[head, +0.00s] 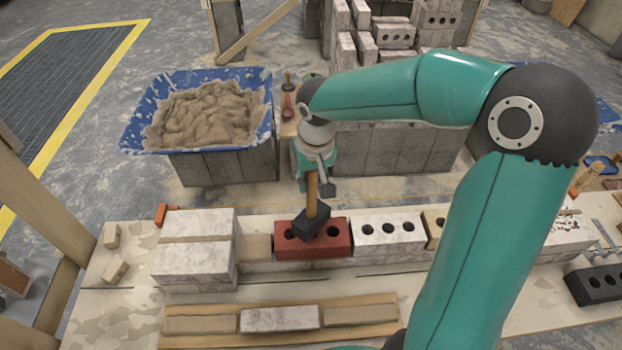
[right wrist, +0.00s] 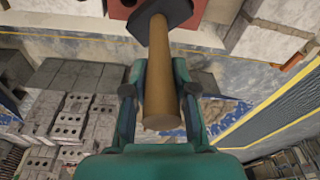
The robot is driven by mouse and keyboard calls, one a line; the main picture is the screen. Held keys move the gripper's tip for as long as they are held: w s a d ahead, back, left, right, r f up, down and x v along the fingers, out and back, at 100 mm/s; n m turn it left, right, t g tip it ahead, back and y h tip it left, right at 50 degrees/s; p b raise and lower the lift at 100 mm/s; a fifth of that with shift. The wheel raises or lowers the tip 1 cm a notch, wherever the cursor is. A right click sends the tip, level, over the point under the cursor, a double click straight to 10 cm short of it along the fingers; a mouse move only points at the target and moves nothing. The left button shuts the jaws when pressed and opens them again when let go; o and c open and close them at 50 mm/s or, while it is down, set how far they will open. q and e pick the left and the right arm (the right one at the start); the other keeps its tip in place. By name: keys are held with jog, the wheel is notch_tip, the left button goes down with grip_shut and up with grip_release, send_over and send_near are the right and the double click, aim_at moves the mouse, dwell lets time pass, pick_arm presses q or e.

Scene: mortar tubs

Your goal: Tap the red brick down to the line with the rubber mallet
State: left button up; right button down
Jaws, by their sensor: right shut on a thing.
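The red brick (head: 325,246) lies in the row of bricks on the bench, between a tan block and a white brick with three holes. My right gripper (head: 313,180) is shut on the wooden handle of the rubber mallet (head: 311,222). The mallet's black head is over the red brick's top and looks close to it or touching; I cannot tell which. In the right wrist view the handle (right wrist: 158,85) stands between my right gripper's fingers (right wrist: 158,100), with the head over the red brick (right wrist: 208,10). My left gripper is not in view.
A white holed brick (head: 388,233) stands right of the red one, and pale stacked blocks (head: 192,262) stand left. A wooden board (head: 180,341) with blocks lies in front. A blue mortar tub (head: 136,137) stands behind the bench, with a brick stack (head: 395,35) further back.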

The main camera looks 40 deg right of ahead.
aim_at(311, 194)
notch_tip(311, 194, down, 4)
jog(key=b, duration=0.4)
jog(key=shift+f, duration=0.25)
jog(key=shift+r+p, duration=0.65)
jog(key=shift+r, duration=0.05)
notch_tip(311, 194, up, 4)
jog(key=p, duration=0.2)
jog(key=shift+f+p, duration=0.2)
jog(key=shift+p, duration=0.2)
jog(key=shift+r, duration=0.25)
jog(key=shift+f, duration=0.1)
